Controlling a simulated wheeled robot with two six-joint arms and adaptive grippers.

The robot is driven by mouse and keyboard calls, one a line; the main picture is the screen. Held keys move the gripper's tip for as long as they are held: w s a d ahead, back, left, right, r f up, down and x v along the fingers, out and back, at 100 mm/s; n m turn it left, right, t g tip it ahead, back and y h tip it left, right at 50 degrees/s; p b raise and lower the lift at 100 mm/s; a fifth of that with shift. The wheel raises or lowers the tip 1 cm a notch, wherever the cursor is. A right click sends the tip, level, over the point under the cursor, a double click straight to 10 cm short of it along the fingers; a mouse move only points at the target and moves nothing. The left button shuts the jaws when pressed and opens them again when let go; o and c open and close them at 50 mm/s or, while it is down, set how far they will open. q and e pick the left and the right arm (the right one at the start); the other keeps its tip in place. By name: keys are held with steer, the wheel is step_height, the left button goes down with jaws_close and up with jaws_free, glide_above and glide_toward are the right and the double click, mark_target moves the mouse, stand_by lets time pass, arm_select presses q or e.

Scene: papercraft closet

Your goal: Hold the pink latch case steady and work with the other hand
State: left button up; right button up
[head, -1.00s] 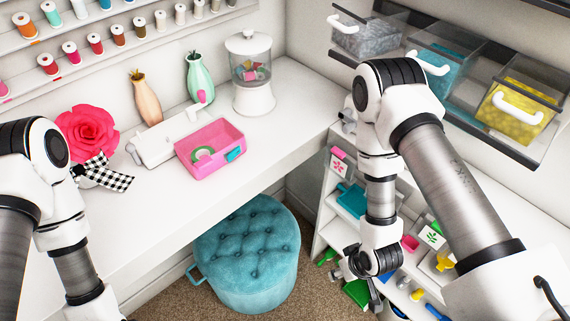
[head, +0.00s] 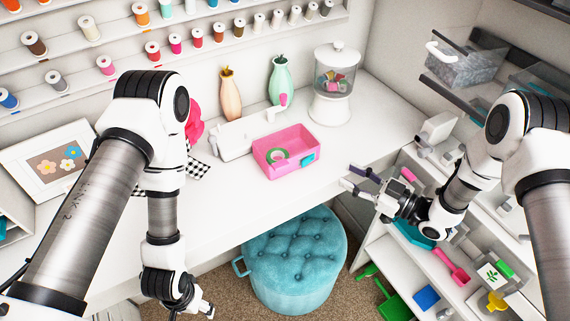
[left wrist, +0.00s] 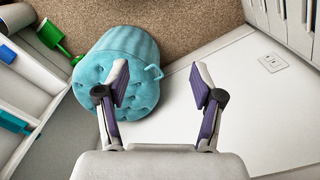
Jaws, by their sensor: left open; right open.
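The pink latch case (head: 284,149) sits on the white desk, open at the top, with a teal latch (head: 308,159) on its right front side. A green ring (head: 274,156) lies inside it. My right gripper (head: 352,178) is open and empty, to the right of the case near the desk's front edge, apart from it. My left gripper (head: 205,308) hangs low in front of the desk, well below and left of the case. In the left wrist view it (left wrist: 160,85) is open with nothing between its fingers.
A white machine (head: 236,140) stands behind the case, with two vases (head: 230,95) and a lidded jar (head: 333,85) farther back. A teal tufted stool (head: 293,255) is below the desk edge. Shelves with small tools (head: 453,266) stand at right. The desk front left of the case is clear.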

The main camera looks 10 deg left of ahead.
arm_select(q)
steer(key=w+d+r+n+t+h, duration=0.2)
steer(key=w+d+r, duration=0.2)
steer(key=w+r, duration=0.1)
steer(key=w+d+r+n+t+h, duration=0.2)
steer(key=w+d+r, duration=0.3)
steer(key=r, duration=0.3)
steer(key=w+d+r+n+t+h, duration=0.2)
steer(key=w+d+r+n+h, duration=0.1)
steer(key=w+d+r, duration=0.2)
steer(key=shift+w+d+r+n+t, duration=0.1)
steer(key=shift+w+r+n+t, duration=0.1)
steer(key=shift+w+r, duration=0.3)
steer(key=shift+w+d+r+n+t, duration=0.1)
steer(key=shift+w+r+n, duration=0.1)
steer(key=shift+w, duration=0.45)
steer(key=w+a+r+m+t, duration=0.2)
steer(key=w+a+r+t, duration=0.1)
steer(key=w+r+t, duration=0.65)
steer(key=n+y, duration=0.3)
steer(key=y, duration=0.1)
glide_toward(254, 146)
steer(key=shift+w+d+r+g, duration=0.2)
steer(key=shift+w+r+g, duration=0.25)
steer(key=shift+w+a+f+n, duration=0.1)
steer(key=shift+f+n, duration=0.2)
steer(key=shift+n, duration=0.1)
steer(key=x, duration=0.7)
steer(key=shift+w, duration=0.2)
steer(key=shift+s, duration=0.1)
